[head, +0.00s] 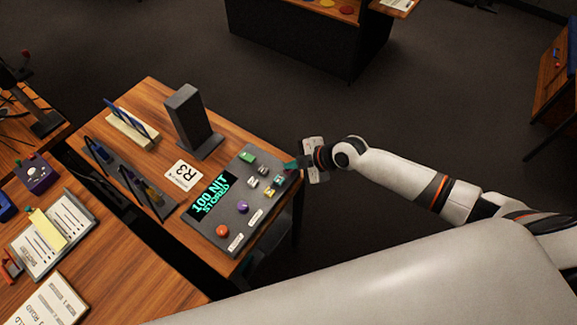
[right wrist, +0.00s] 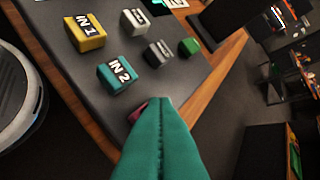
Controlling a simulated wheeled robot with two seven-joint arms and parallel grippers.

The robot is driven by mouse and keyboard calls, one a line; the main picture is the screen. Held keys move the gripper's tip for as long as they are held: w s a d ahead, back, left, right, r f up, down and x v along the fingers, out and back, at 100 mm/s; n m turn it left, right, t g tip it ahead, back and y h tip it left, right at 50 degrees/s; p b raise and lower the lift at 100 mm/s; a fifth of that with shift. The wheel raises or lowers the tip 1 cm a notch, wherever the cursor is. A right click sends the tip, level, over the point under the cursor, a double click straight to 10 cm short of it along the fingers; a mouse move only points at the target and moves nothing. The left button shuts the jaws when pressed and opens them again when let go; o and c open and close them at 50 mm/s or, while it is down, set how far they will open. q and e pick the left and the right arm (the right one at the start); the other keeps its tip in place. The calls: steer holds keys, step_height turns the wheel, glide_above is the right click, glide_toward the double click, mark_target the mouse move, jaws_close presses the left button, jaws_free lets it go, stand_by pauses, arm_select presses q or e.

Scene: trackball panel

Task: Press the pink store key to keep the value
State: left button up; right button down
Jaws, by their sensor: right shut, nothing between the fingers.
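The grey panel (head: 227,229) lies on the wooden table. Its display (head: 211,197) reads "100 NIT STORED" in cyan. The pink key (right wrist: 136,112) shows only in part in the right wrist view, mostly behind my teal fingers. In the head view I cannot make it out near the fingers. My right gripper (head: 288,165) is shut and empty at the panel's right edge; its closed fingertips also show in the right wrist view (right wrist: 163,100), over or at the pink key. Whether they touch it I cannot tell. My left gripper is not in view.
Beside the pink key is a teal "IN 2" key (right wrist: 118,74), with a yellow "IN 1" key (right wrist: 86,33) and a green key (right wrist: 189,47) further off. The panel also bears a red-orange ball (head: 222,231) and a purple one (head: 242,207). A dark upright block (head: 190,118) stands behind.

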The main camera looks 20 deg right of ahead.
steer(key=shift+r+p, duration=0.45)
steer(key=shift+r, duration=0.35)
step_height(320, 180, up, 5)
steer(key=p, duration=0.3)
steer(key=shift+p, duration=0.3)
stand_by(0.4)
